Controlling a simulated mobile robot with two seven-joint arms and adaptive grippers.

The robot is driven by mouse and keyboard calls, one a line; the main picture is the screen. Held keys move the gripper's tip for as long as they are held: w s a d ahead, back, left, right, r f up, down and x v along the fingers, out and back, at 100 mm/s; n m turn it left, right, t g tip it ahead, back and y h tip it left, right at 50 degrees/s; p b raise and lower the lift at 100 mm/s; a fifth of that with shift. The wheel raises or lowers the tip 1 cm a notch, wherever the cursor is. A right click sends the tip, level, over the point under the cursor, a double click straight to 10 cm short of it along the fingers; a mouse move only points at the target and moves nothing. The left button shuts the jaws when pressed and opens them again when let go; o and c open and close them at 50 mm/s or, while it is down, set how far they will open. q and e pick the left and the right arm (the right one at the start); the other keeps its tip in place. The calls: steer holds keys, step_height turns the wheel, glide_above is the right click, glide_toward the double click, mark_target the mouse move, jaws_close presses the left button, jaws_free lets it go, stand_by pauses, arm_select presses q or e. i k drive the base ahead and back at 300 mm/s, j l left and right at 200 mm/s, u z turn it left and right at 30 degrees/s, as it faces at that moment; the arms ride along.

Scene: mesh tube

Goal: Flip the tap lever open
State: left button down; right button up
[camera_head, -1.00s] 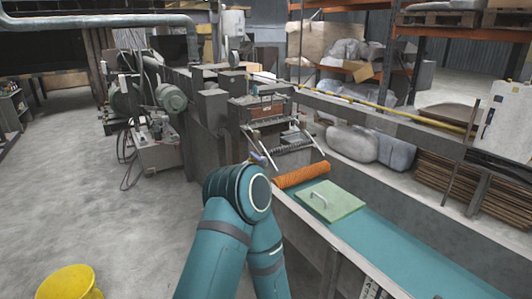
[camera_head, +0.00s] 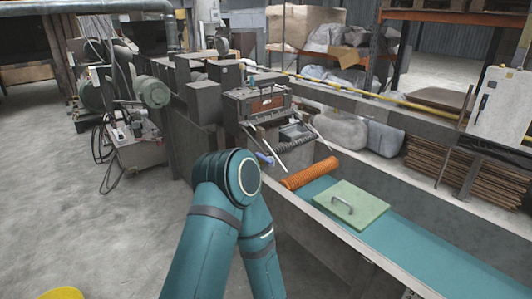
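A small blue piece (camera_head: 265,158), perhaps the tap lever, shows just beyond my teal arm's elbow, at the left end of the orange mesh tube. It is too small to tell its shape or whether it is open or shut. The orange ribbed tube (camera_head: 310,173) lies across the far end of the teal belt. A teal arm of mine rises from the bottom centre and bends at the elbow, hiding part of the bench side. Neither gripper shows in the view.
A green board with a metal handle (camera_head: 350,205) lies on the teal belt (camera_head: 430,250). A dark machine (camera_head: 258,104) stands beyond the tube. A yellow object (camera_head: 62,294) is at the bottom left edge. The concrete floor at left is mostly clear.

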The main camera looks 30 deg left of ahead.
mark_target(264, 160)
steer(key=i+j, duration=0.1)
steer(key=j, duration=1.45)
steer(key=i, duration=0.1)
